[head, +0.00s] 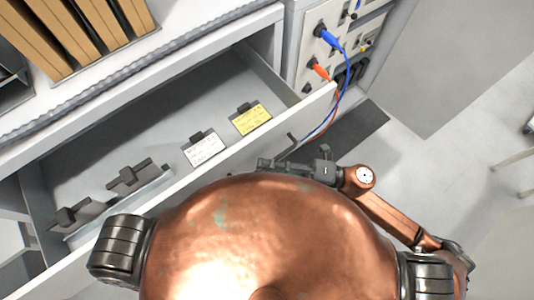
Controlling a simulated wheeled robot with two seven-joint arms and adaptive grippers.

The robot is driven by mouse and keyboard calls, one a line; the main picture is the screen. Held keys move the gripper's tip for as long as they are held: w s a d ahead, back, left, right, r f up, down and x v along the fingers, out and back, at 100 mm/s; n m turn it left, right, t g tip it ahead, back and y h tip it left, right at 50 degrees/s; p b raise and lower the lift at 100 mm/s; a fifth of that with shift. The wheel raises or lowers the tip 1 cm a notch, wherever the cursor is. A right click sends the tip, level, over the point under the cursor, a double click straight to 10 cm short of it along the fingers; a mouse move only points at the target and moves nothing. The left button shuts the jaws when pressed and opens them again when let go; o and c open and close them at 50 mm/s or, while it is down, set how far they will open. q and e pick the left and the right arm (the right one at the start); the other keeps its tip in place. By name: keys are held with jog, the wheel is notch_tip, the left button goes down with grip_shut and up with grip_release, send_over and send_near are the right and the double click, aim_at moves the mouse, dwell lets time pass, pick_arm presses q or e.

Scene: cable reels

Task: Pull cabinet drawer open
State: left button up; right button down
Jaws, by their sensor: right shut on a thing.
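The cabinet drawer (225,158) stands well open, pulled out from the light grey cabinet (215,42), and its inside is visible. My right gripper (272,163) is at the outer face of the drawer front, right of its middle. It is shut on the drawer handle, which is mostly hidden by the gripper and my copper-coloured body. My left gripper is not in view.
White and yellow labelled cards (250,118) and dark clips (128,176) are in the drawer. Blue and orange cables (347,75) hang from a socket panel (310,45) close to the drawer's right end. Brown binders (95,30) stand on top.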

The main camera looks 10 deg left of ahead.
jog(key=shift+s+d+f, duration=0.1)
jog(key=shift+s+d, duration=0.2)
jog(key=c, duration=2.1)
grip_release()
jog(key=d, duration=0.4)
jog(key=d+f, duration=0.1)
jog(key=d, duration=0.7)
jog(key=shift+f, duration=0.25)
jog(key=shift+w+r, duration=0.1)
